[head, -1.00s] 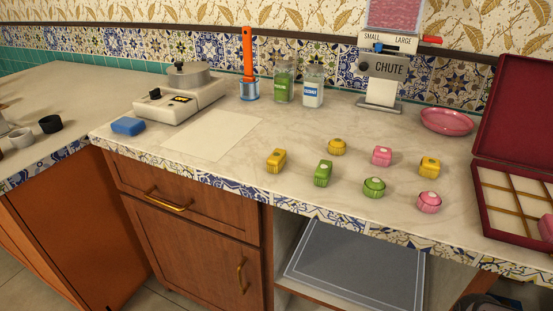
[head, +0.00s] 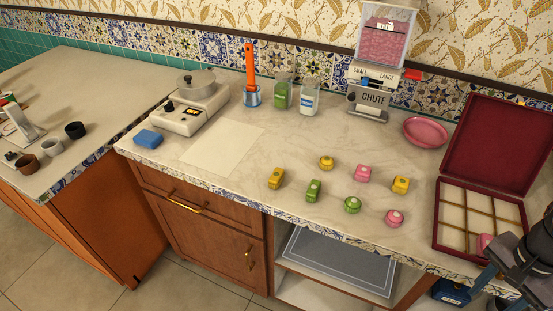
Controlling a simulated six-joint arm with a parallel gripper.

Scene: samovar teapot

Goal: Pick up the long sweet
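Two sweets look longer than the rest: a yellow one (head: 276,178) and a green one (head: 313,190), both on the counter left of the other sweets. The others are a round yellow sweet (head: 326,163), a boxy pink one (head: 362,173), a boxy yellow one (head: 400,184), a round green one (head: 352,205) and a round pink one (head: 393,218). My gripper (head: 500,290) is at the lower right edge, in front of the red box and far from the long sweets. Its blue fingers look apart, with nothing visible between them; part of it is cut off.
The open red box (head: 436,222) has gold dividers and a pink item (head: 486,243) inside. A pink plate (head: 425,132), chute dispenser (head: 372,98), two jars (head: 310,97), scale (head: 187,112), paper sheet (head: 222,147) and blue sponge (head: 148,139) stand around. Counter between paper and sweets is clear.

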